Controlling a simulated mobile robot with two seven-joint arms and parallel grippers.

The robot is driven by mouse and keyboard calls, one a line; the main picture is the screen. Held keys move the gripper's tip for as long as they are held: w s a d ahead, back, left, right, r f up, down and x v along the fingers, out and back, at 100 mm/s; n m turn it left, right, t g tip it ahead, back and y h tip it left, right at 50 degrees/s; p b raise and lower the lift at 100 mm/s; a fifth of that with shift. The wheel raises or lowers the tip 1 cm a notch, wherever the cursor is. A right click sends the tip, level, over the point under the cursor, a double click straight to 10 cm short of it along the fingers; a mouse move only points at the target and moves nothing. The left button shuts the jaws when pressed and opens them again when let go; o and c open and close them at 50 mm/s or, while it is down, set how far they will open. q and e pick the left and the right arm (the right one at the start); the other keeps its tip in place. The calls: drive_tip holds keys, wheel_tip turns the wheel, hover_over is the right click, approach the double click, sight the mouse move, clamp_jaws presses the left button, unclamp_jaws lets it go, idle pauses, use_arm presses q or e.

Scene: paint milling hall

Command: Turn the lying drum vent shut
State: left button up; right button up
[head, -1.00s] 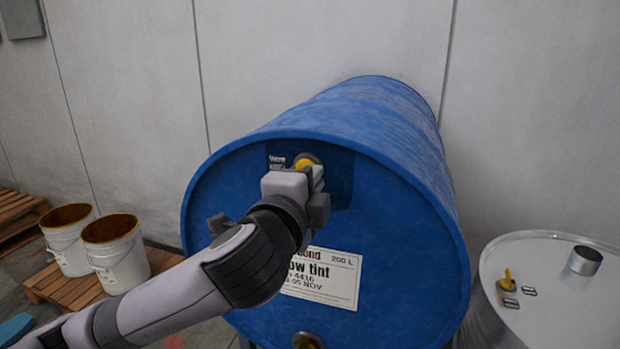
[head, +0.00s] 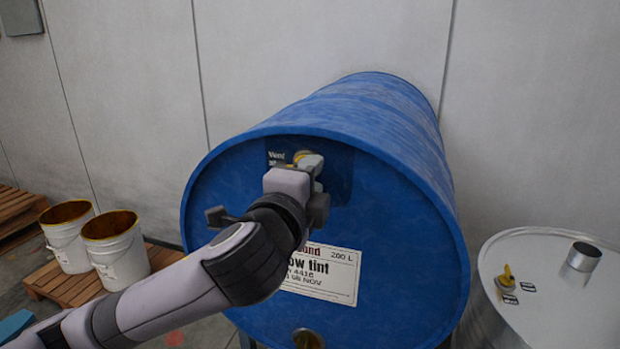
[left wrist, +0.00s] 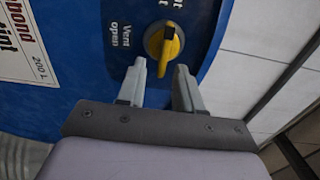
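The blue drum (head: 390,230) lies on its side with its round end facing me. Its vent (head: 299,155) is near the top of that end, partly hidden by my left gripper (head: 311,164). In the left wrist view the vent (left wrist: 163,46) is a yellow handle on a round base, beside a "Vent open" label; a second label is cut off at the top edge. The left gripper (left wrist: 160,68) is open there, with one fingertip on each side of the handle's near end. I cannot tell whether they touch it. My right gripper is not in view.
A pale upright drum (head: 550,300) with a small yellow fitting (head: 506,278) and a metal cap (head: 583,257) stands at the right. Two white buckets (head: 118,258) stand on a wooden pallet (head: 75,288) at the left. A grey wall is close behind the blue drum.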

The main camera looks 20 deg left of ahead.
use_arm(q)
drive_tip(key=shift+s, duration=0.1)
drive_tip(key=s+b, duration=0.1)
drive_tip(key=s, duration=0.6)
drive_tip(key=shift+a, duration=0.1)
idle(0.3)
drive_tip(key=s+a+f+n+g, duration=0.1)
drive_tip(key=s+f+n+g, duration=0.15)
drive_tip(key=f, duration=0.45)
drive_tip(key=s+a+f+n+g, duration=0.1)
drive_tip(key=f+n+g, duration=0.2)
drive_tip(key=f, duration=0.4)
drive_tip(key=s+a+f+n+g, duration=0.2)
drive_tip(key=f+n, duration=0.1)
drive_tip(key=f, duration=0.4)
drive_tip(key=s+a+f+n+g, duration=0.3)
drive_tip(key=s+f+n, duration=0.1)
drive_tip(key=s+f, duration=0.4)
drive_tip(key=s+a+f+n+g, duration=0.2)
drive_tip(key=s+f+n+g, duration=0.2)
drive_tip(key=s+f, duration=0.4)
drive_tip(key=w+d+f+t+h, duration=0.1)
drive_tip(key=w+d+f+t, duration=0.1)
drive_tip(key=w+f+t, duration=0.3)
wheel_tip(320, 180, down, 4)
drive_tip(key=shift+w+d+f+t+h, duration=0.1)
drive_tip(key=shift+w+d+t+h, duration=0.2)
drive_tip(key=shift+t, duration=0.65)
